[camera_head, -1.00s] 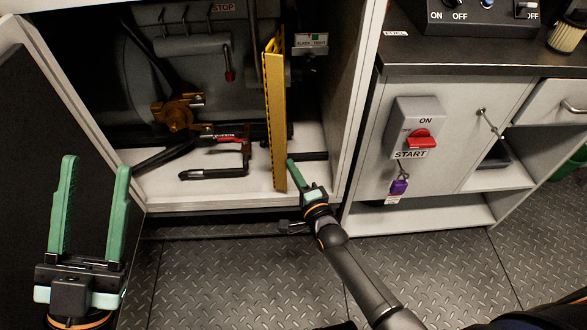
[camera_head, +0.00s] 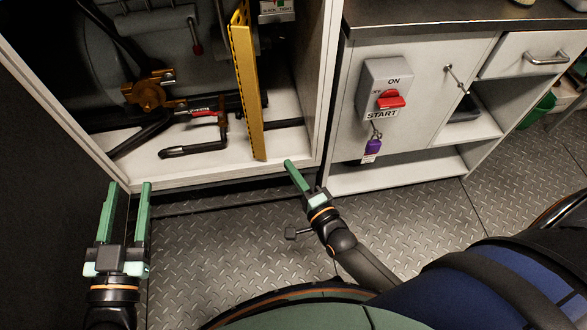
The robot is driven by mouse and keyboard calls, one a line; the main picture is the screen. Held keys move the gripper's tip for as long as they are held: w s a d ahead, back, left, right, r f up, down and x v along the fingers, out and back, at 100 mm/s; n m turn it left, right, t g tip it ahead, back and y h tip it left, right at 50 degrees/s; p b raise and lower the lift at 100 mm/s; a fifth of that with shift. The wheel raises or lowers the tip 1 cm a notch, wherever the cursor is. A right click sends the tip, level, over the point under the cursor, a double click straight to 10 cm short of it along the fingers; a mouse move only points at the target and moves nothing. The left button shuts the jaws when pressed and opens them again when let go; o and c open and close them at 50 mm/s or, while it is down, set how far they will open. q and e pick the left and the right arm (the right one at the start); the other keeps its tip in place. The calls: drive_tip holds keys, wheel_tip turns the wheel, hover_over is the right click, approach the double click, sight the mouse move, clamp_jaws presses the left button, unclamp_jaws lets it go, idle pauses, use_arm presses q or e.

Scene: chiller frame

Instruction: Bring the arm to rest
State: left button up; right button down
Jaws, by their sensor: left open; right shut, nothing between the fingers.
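My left gripper (camera_head: 127,212) is at the lower left of the head view, with its two green fingers apart and nothing between them. It is in front of the lower left corner of the open cabinet. My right gripper (camera_head: 297,178) is near the middle, in front of the cabinet's lower right edge. Its green fingers are together and hold nothing. My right arm reaches down to the right from it, over the floor.
The open cabinet (camera_head: 190,183) holds a brass valve (camera_head: 148,95), a black pipe with a red part (camera_head: 203,113) and a yellow strip (camera_head: 247,95). A switch box with a red knob (camera_head: 391,99) and a purple padlock (camera_head: 372,147) is on the right cabinet. The metal floor (camera_head: 220,245) is clear.

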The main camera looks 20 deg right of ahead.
use_arm(q)
drive_tip(key=shift+f+g, duration=0.3)
drive_tip(key=shift+f, duration=0.2)
use_arm(e)
drive_tip(key=shift+s, duration=0.4)
drive_tip(key=shift+r, duration=0.1)
